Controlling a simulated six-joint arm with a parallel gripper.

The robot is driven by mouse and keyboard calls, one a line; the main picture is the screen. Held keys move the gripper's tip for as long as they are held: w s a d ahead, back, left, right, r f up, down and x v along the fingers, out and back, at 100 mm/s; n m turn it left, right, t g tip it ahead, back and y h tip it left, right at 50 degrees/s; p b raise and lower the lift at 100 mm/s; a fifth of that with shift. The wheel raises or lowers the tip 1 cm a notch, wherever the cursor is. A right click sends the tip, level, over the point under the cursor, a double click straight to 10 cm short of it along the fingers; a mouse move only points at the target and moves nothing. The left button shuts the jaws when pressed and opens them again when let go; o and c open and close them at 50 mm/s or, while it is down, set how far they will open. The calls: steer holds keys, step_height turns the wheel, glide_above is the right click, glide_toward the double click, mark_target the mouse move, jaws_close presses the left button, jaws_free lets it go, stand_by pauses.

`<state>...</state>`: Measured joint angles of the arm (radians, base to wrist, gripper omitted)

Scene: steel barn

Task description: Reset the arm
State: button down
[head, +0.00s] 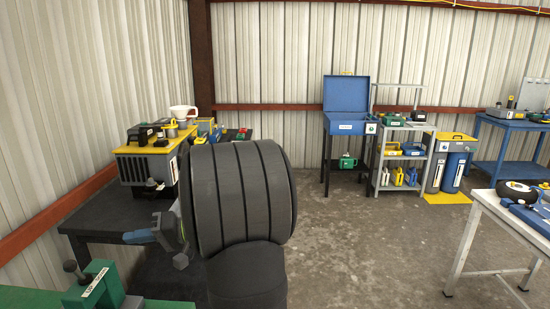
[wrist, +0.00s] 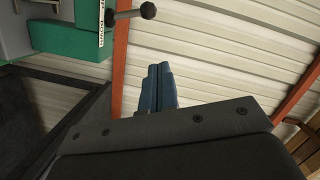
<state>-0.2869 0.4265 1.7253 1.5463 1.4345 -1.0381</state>
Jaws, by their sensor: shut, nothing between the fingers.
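My gripper (head: 128,238) shows at the left in the head view, with blue fingers pointing left over the dark bench. In the wrist view my gripper (wrist: 160,68) shows its two blue fingers side by side, shut with nothing between them. Beyond them is the pale ribbed wall. A large dark shape in the head view's foreground hides much of what lies behind my gripper.
A green machine (head: 97,284) with a knobbed handle stands at lower left, near my gripper. A yellow-topped box unit (head: 143,166) stands on the black bench (head: 82,220) behind it. A white-legged table (head: 484,208) is at right. The concrete floor between is clear.

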steer(key=s+a+f, duration=0.2)
steer(key=s+a, duration=0.2)
steer(key=a, duration=0.6)
steer(key=shift+a+f, duration=0.15)
steer(key=shift+f, duration=0.25)
steer(key=shift+s, duration=0.1)
